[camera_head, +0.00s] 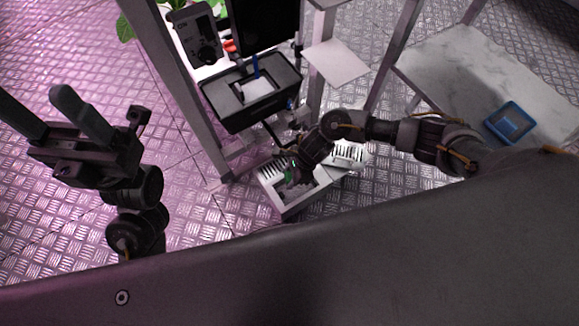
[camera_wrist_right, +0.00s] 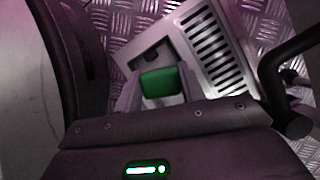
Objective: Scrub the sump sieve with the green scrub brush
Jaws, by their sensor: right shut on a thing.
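My right gripper (camera_head: 290,177) reaches down to a pale box on the floor, the sump (camera_head: 288,210). It is shut on the green scrub brush (camera_head: 288,170); the brush's green block (camera_wrist_right: 163,83) shows between the fingers in the right wrist view. A pale slotted plate, which looks like the sieve (camera_wrist_right: 220,50), lies beside the brush in that view. In the head view slotted parts show on both sides of the gripper, and I cannot tell which is the sieve. Contact between brush and slots is hidden. My left gripper (camera_head: 38,105) is open and empty, far left.
A metal rack with upright posts (camera_head: 185,90) stands behind the sump. It carries a black tub (camera_head: 225,112). A marble-topped table (camera_head: 480,75) with a blue tray (camera_head: 509,123) is at right. Patterned metal floor (camera_head: 190,225) is clear at left.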

